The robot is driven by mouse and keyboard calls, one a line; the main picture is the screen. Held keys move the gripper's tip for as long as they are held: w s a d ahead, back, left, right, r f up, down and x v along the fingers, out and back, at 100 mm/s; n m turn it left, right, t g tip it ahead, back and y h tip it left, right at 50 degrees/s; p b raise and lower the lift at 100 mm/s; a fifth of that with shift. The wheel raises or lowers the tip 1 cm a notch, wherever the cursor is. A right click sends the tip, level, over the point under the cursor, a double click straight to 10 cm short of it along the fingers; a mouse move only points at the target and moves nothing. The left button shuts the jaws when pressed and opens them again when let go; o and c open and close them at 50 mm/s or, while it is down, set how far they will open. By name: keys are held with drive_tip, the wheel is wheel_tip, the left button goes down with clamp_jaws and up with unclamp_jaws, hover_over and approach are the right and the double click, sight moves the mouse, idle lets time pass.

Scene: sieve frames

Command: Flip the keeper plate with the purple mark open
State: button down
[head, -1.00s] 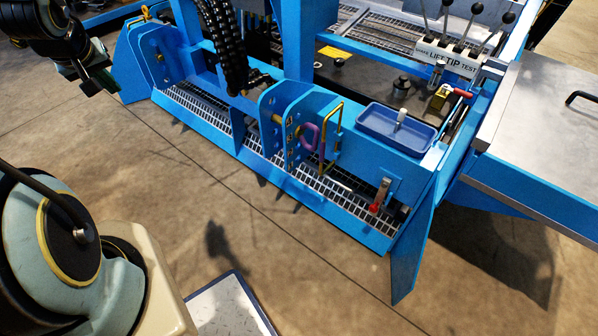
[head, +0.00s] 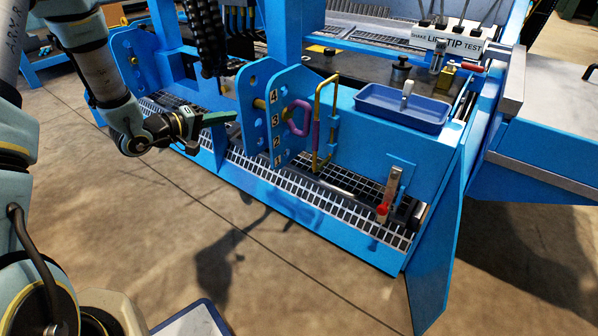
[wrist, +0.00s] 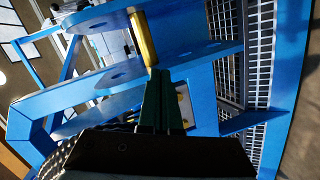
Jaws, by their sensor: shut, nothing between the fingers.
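My gripper (head: 230,116) is shut and empty, its green fingers pointing right, close to the left side of the blue bracket with numbered holes (head: 268,125). In the wrist view the shut fingers (wrist: 161,78) point toward a yellow pin (wrist: 143,38) between blue plates; I cannot tell whether they touch. A purple ring (head: 297,117) is on the bracket's right side. I cannot tell for certain which part is the keeper plate.
A blue tray (head: 403,112) with a small white object lies on the blue beam to the right. A red-tipped latch (head: 383,208) hangs on the beam's front. A black chain or hose (head: 206,40) hangs behind my gripper. Metal grating (head: 290,195) runs below.

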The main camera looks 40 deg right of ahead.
drive_tip(key=s+d+f+g+h+b, duration=0.3)
drive_tip(key=s+f+g+b, duration=0.5)
drive_tip(key=s+f, duration=0.2)
drive_tip(key=shift+s+h, duration=0.3)
drive_tip(key=shift+d, duration=0.1)
drive_tip(key=b+x, duration=0.4)
drive_tip(key=x, duration=0.6)
drive_tip(key=shift+s, duration=0.1)
